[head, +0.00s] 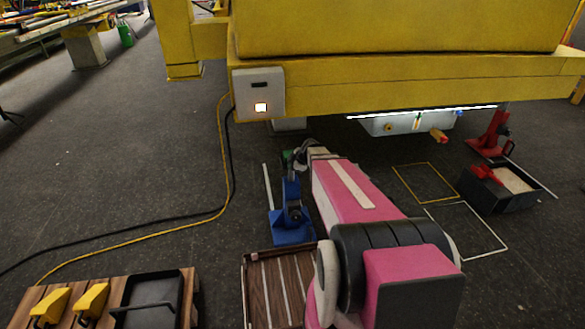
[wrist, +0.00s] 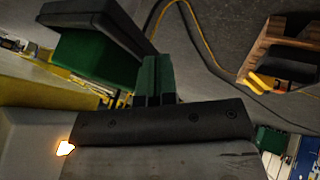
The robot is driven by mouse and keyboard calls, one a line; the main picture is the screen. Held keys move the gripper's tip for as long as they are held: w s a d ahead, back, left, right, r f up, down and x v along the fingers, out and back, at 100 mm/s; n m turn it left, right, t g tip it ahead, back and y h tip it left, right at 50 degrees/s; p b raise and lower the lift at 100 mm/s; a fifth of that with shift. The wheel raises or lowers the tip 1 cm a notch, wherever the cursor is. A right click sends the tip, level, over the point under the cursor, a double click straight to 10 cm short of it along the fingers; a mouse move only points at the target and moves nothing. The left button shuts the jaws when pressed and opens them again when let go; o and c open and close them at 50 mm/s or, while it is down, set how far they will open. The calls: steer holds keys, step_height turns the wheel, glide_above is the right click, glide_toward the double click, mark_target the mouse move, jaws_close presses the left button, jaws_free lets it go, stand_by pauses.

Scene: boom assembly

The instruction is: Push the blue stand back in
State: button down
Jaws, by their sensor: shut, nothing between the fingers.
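The blue stand (head: 291,226) stands on the floor in the head view, its wide base toward me and its post rising beside my arm. A white floor line runs along its left side. My gripper (head: 292,158) is beyond the post, near the underside of the yellow boom, and largely hidden by my arm. In the wrist view, my green fingers (wrist: 155,78) are together with nothing between them. A green block with a dark edge (wrist: 92,62) shows beside them; I cannot tell what it belongs to. I cannot tell whether my gripper touches the stand.
The yellow boom (head: 400,75) hangs over the workspace, with a grey lit-button box (head: 258,94). A red stand (head: 492,135) and black bin (head: 498,195) are right. A wooden tray (head: 248,290) is in front. Cables (head: 226,160) cross the floor left. Outlined floor areas are empty.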

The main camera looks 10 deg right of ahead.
steer(key=w, duration=2.7)
steer(key=shift+w, duration=0.35)
steer(key=shift+s, duration=0.1)
